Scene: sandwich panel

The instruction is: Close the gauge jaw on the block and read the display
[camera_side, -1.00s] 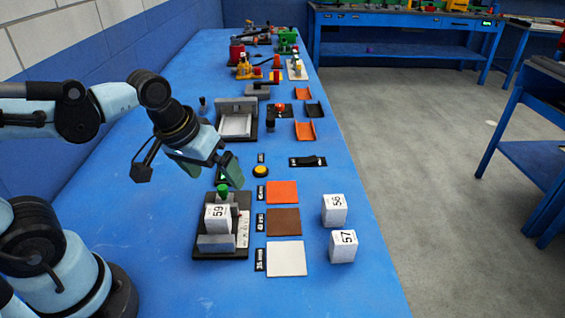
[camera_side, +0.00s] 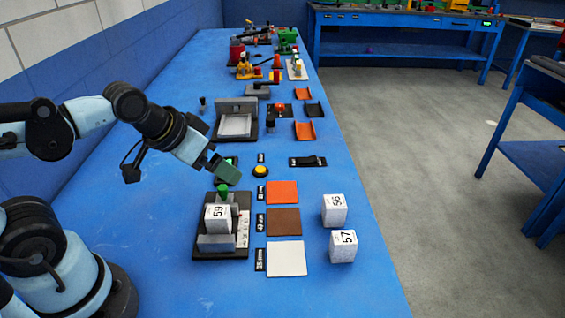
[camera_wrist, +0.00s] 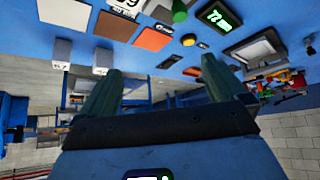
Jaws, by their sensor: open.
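The gauge (camera_side: 216,253) is a dark base with a grey jaw, a green knob (camera_side: 223,191) and a white scale strip. A white block marked 59 (camera_side: 217,218) sits in it; I cannot tell whether the jaw touches the block. My gripper (camera_side: 227,172) is open and empty, above and behind the green knob in the side view. In the wrist view its two green fingers (camera_wrist: 162,72) stand wide apart with nothing between them. The display (camera_wrist: 214,17) is lit green with a number that looks like 77 mm. The green knob (camera_wrist: 180,12) shows left of it.
White blocks marked 56 (camera_side: 334,210) and 57 (camera_side: 343,246) stand at right. Orange (camera_side: 282,192), brown (camera_side: 284,222) and white (camera_side: 286,259) pads lie beside the gauge. A yellow button (camera_side: 261,171) is near my gripper. Other fixtures line the bench farther back.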

